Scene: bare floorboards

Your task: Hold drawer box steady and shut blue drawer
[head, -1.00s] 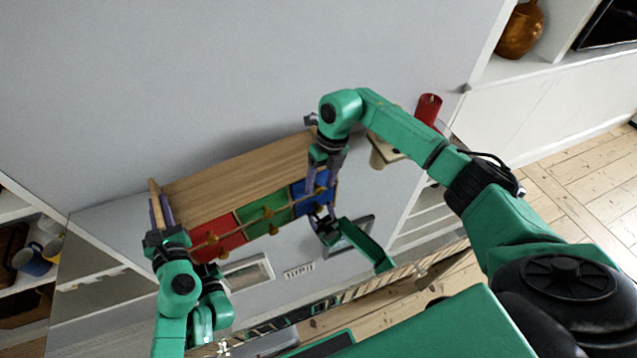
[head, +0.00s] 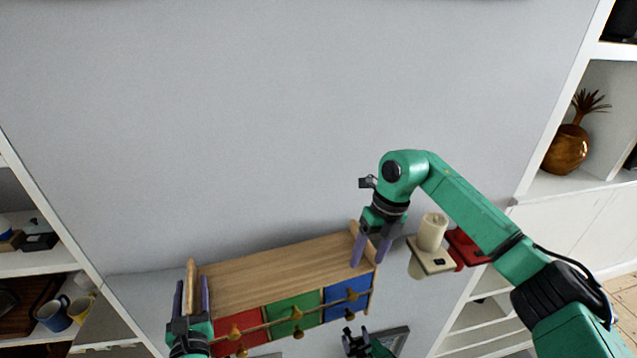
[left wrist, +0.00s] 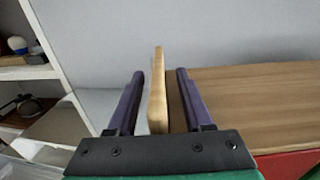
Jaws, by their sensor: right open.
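The wooden drawer box (head: 275,275) stands against the grey wall, with a red drawer (head: 240,327), a green drawer (head: 293,309) and a blue drawer (head: 340,305). The blue front looks about level with the other two. My left gripper (head: 191,294) is at the box's left end. In the left wrist view its fingers (left wrist: 160,78) stand open on either side of the box's left side panel (left wrist: 157,105), with gaps on both sides. My right gripper (head: 373,251) is open at the box's right end, its fingers pointing down near the right side panel.
A cream cup-like object (head: 432,232) and a red object (head: 467,248) are right of the box, close to my right arm. Shelves with mugs (head: 54,315) stand at the left. More white shelving with a copper vase (head: 567,150) is at the right.

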